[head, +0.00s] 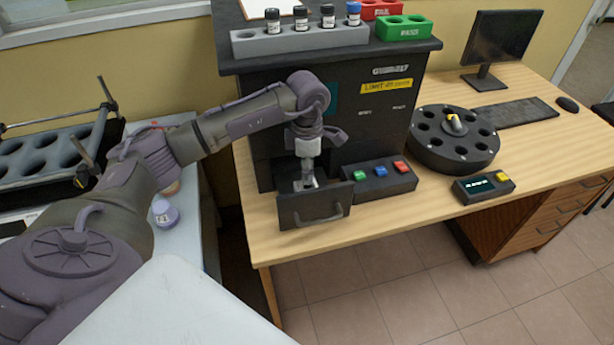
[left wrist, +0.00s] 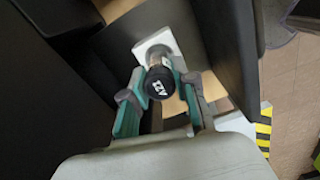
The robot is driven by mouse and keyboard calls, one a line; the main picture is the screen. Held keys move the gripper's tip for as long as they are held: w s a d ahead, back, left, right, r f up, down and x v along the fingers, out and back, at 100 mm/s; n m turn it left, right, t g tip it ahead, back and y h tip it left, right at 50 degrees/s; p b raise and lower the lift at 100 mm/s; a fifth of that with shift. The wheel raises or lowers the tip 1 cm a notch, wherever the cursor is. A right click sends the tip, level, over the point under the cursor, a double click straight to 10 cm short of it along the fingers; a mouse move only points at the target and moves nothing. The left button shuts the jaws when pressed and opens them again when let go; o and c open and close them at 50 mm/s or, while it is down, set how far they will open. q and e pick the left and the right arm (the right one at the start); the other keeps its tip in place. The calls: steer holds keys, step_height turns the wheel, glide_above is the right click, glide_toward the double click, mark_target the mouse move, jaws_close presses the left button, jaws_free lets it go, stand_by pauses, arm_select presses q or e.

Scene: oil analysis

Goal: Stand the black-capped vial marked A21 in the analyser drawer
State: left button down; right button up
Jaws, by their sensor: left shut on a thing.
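The black-capped vial (left wrist: 160,86) shows in the left wrist view with A21 on its cap, upside down in the picture. My left gripper (head: 307,181) is shut on it, one teal-lined finger on each side. The gripper points down into the open analyser drawer (head: 315,209) at the front of the dark analyser (head: 345,125). A pale square piece (left wrist: 153,44) shows in the drawer behind the vial. I cannot tell whether the vial's base touches it. In the head view the gripper and drawer front mostly hide the vial. My right gripper is not in view.
A grey rack (head: 300,42) with several vials stands on the analyser, beside a green rack (head: 404,28) and a red one (head: 381,9). A button box (head: 377,183) sits right of the drawer, then a black carousel (head: 453,150) and a small display box (head: 484,188).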

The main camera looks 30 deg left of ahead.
arm_select(q)
step_height(320, 180, down, 3)
steer(key=shift+r, duration=0.2)
steer(key=shift+f, duration=0.1)
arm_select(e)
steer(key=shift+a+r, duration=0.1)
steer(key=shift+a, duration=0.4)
arm_select(q)
steer(key=shift+f, duration=0.15)
steer(key=c, duration=0.9)
jaws_free()
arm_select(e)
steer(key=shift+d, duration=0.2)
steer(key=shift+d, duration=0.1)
arm_select(q)
steer(key=shift+r, duration=0.3)
steer(key=shift+w+r, duration=0.1)
steer(key=shift+r, duration=0.3)
step_height(320, 180, up, 11)
steer(key=shift+b, duration=0.6)
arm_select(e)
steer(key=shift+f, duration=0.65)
